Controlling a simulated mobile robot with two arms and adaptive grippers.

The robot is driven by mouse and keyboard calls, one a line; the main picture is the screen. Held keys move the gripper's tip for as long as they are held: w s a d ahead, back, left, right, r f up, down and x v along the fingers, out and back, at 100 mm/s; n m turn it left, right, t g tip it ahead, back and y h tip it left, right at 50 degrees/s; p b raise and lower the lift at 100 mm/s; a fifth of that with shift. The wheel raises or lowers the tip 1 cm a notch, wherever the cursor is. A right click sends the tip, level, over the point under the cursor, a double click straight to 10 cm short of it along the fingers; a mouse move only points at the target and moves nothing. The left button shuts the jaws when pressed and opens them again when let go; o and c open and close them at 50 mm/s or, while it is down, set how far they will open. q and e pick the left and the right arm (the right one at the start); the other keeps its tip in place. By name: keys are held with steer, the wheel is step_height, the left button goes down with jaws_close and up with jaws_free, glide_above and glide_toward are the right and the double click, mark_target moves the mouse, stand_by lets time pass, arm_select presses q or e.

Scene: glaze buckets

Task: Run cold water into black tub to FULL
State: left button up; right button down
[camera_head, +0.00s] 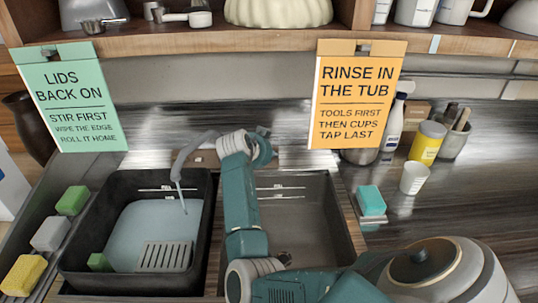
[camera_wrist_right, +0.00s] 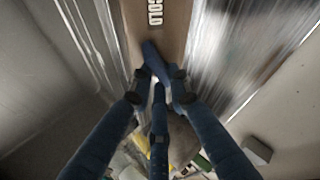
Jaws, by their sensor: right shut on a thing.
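The black tub (camera_head: 75,222) stands in the left part of the counter. It holds pale water (camera_head: 125,225), whose surface lies below the white level marks on the back wall. The grey spout (camera_head: 184,160) is over the tub, and a thin stream runs from it into the water. My right gripper (camera_head: 263,150) is behind the tub and sink, right of the spout. In the right wrist view its fingers (camera_wrist_right: 158,88) are closed on a dark blue lever (camera_wrist_right: 151,58) beside an upside-down COLD label (camera_wrist_right: 155,12). My left gripper is not in view.
A grey slotted plate (camera_head: 165,257) and a green block (camera_head: 99,262) show in the tub. An empty-looking basin (camera_head: 300,220) is to the right, partly hidden by my arm. Several sponges, including a yellow one (camera_head: 22,275), line the left edge. Two signs hang above.

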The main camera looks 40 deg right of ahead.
steer(key=shift+n+t+p, duration=0.5)
steer(key=shift+n+t, duration=0.1)
steer(key=shift+n, duration=1)
steer(key=c, duration=1.6)
jaws_free()
steer(key=shift+c, duration=0.2)
steer(key=shift+r, duration=0.1)
step_height(320, 180, up, 10)
